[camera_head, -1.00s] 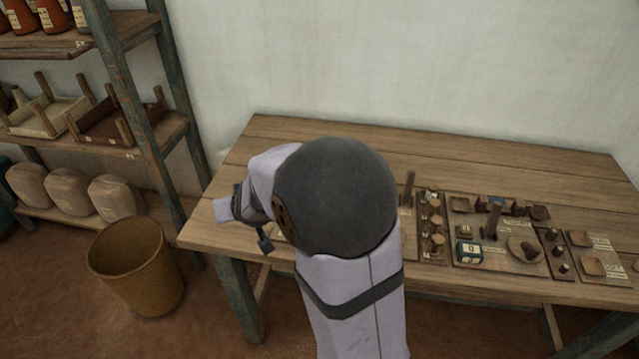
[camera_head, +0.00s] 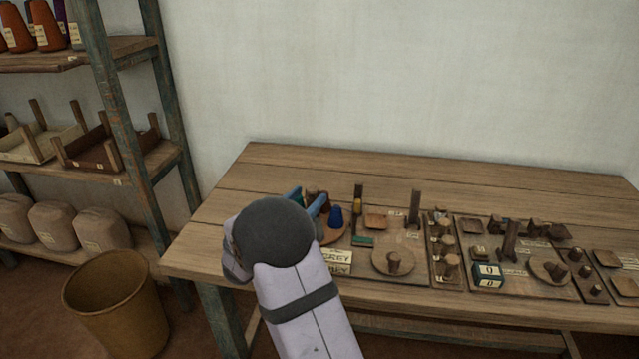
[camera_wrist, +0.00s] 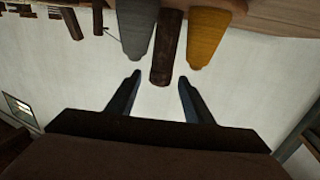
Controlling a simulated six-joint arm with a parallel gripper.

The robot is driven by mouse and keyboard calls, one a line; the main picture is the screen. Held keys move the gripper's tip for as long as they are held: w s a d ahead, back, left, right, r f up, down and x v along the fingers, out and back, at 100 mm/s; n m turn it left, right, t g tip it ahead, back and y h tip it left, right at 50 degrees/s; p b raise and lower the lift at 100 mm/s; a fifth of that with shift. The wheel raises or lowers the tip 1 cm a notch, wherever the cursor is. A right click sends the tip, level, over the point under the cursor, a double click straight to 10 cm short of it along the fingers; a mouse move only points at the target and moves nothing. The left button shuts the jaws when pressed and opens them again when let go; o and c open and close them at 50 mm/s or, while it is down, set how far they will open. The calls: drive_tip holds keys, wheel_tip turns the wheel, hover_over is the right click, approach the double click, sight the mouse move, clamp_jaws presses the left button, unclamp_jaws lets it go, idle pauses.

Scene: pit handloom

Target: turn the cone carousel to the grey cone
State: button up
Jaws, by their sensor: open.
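The cone carousel (camera_head: 331,238) is a round wooden disc at the left of the board row on the table, partly hidden behind my arm in the head view. A blue cone (camera_head: 336,216) stands on its right side. In the wrist view a grey cone (camera_wrist: 136,28) and a yellow-orange cone (camera_wrist: 207,36) flank a dark brown post (camera_wrist: 167,50). My gripper (camera_wrist: 159,80) is open and empty, its two fingers apart with the post's end between and just beyond them. In the head view its blue fingers (camera_head: 309,198) reach over the carousel.
A label reading GREY (camera_head: 337,257) lies in front of the carousel. To the right are a thin upright post (camera_head: 358,197), a round dial (camera_head: 394,261) and a numbered box (camera_head: 488,276). A basket (camera_head: 118,308) and shelves stand left. The table's back strip is clear.

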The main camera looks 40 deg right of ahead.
sight(314, 187)
drive_tip(key=shift+p+x, duration=0.55)
drive_tip(key=shift+x, duration=3.1)
drive_tip(key=shift+c, duration=0.2)
clamp_jaws()
drive_tip(key=shift+w+t, duration=0.1)
drive_tip(key=shift+t, duration=0.2)
drive_tip(key=shift+w+a+n+t+y+b, duration=0.1)
drive_tip(key=shift+w+n+t+y+b, duration=0.05)
drive_tip(key=shift+n+t+y+b, duration=0.75)
drive_tip(key=shift+w+a+n+t+y+b, duration=0.1)
drive_tip(key=shift+n+t+y+b, duration=0.05)
drive_tip(key=shift+n+t+y, duration=0.15)
drive_tip(key=shift+w+a+n+t+y+b, duration=0.1)
drive_tip(key=shift+n+t+b, duration=0.1)
drive_tip(key=shift+t, duration=0.2)
drive_tip(key=shift+o, duration=0.2)
unclamp_jaws()
